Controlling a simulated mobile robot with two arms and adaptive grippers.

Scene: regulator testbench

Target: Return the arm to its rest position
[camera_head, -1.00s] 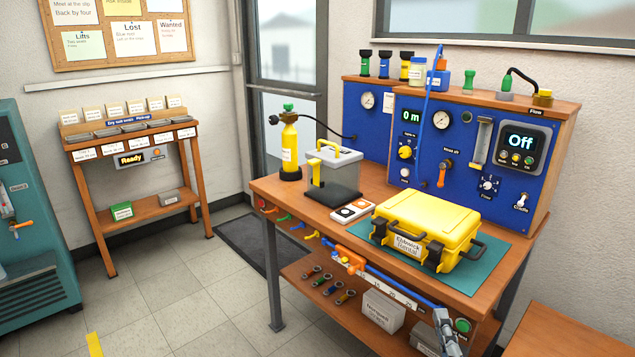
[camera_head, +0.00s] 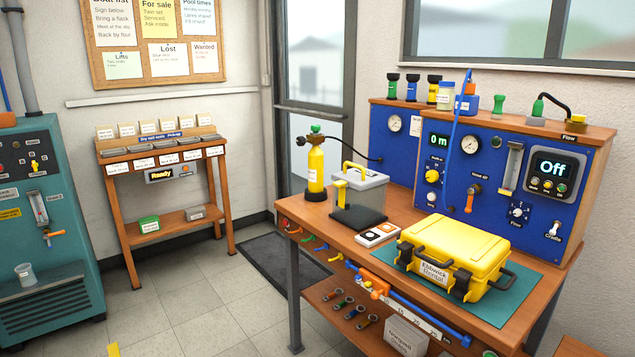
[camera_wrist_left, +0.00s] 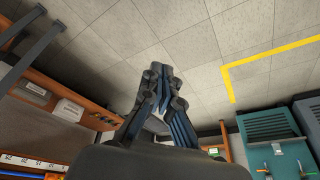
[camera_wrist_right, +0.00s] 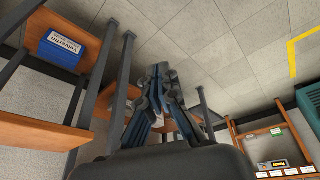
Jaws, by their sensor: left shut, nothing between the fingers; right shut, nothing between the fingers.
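My left gripper (camera_wrist_left: 162,92) shows in the left wrist view with its fingers together and nothing between them, over the tiled floor. My right gripper (camera_wrist_right: 158,88) shows in the right wrist view, also shut and empty, with bench legs and floor behind it. Neither gripper shows in the head view now. The wooden workbench (camera_head: 408,222) stands at the right in the head view, with a closed yellow case (camera_head: 455,248) on a green mat (camera_head: 515,295).
A blue panel (camera_head: 480,165) stands at the bench's back. A yellow cylinder (camera_head: 315,165) and a grey box (camera_head: 362,190) stand on its left part. A wooden rack (camera_head: 125,200) and a teal machine (camera_head: 40,230) stand at the left. Tiled floor (camera_head: 200,290) lies open between them.

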